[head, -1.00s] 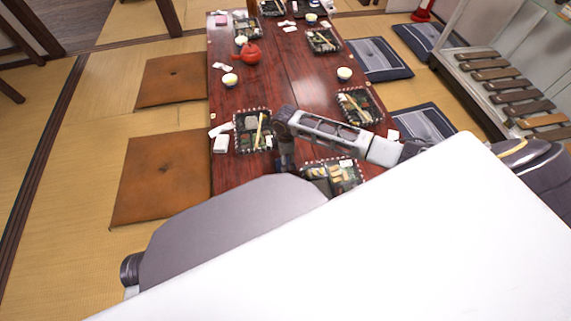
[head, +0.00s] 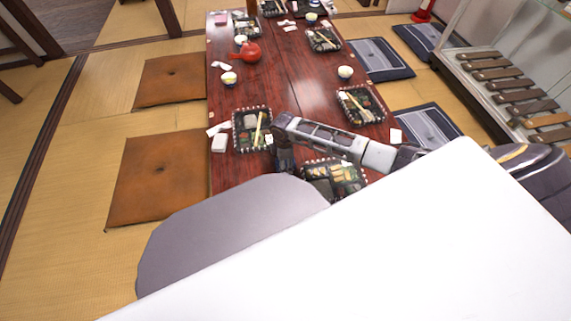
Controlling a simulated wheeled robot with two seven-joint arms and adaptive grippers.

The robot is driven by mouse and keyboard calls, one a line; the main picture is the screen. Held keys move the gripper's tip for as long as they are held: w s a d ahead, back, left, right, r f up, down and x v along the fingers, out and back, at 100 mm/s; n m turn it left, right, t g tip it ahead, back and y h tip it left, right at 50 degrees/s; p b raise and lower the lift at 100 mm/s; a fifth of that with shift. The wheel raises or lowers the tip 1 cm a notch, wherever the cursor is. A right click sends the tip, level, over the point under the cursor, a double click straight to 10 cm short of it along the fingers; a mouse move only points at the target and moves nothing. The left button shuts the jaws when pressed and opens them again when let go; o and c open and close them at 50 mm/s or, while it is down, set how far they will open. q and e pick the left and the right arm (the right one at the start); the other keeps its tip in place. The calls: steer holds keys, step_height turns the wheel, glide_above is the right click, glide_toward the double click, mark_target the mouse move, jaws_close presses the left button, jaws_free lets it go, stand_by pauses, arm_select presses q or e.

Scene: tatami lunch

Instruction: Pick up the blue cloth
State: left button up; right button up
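I cannot make out a blue cloth in the head view; my own body hides the near end of the table. The long dark red table (head: 287,88) runs away from me. My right arm comes in from the right over its near part. My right gripper (head: 285,170) points down between two lunch boxes, small and dark, and its fingertips are partly hidden, so I cannot tell whether it is open or shut. My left gripper is not in view.
Lunch boxes stand left (head: 252,129), right (head: 361,105) and near (head: 333,177) around my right gripper. Cups, a red teapot (head: 249,52) and a white box (head: 219,143) also stand on the table. Brown cushions (head: 157,178) and grey-blue cushions (head: 425,124) flank it.

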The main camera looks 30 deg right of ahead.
stand_by(0.3)
steer(key=c, duration=1)
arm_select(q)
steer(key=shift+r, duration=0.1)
arm_select(e)
steer(key=shift+r, duration=0.25)
steer(key=shift+r+p, duration=0.35)
steer(key=shift+r, duration=0.15)
step_height(320, 180, up, 7)
steer(key=p, duration=0.3)
steer(key=shift+f, duration=0.2)
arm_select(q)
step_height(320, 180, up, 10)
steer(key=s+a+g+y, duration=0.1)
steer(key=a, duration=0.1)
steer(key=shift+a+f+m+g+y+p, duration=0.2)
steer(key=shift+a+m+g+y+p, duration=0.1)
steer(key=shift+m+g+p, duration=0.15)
arm_select(e)
steer(key=shift+r, duration=1)
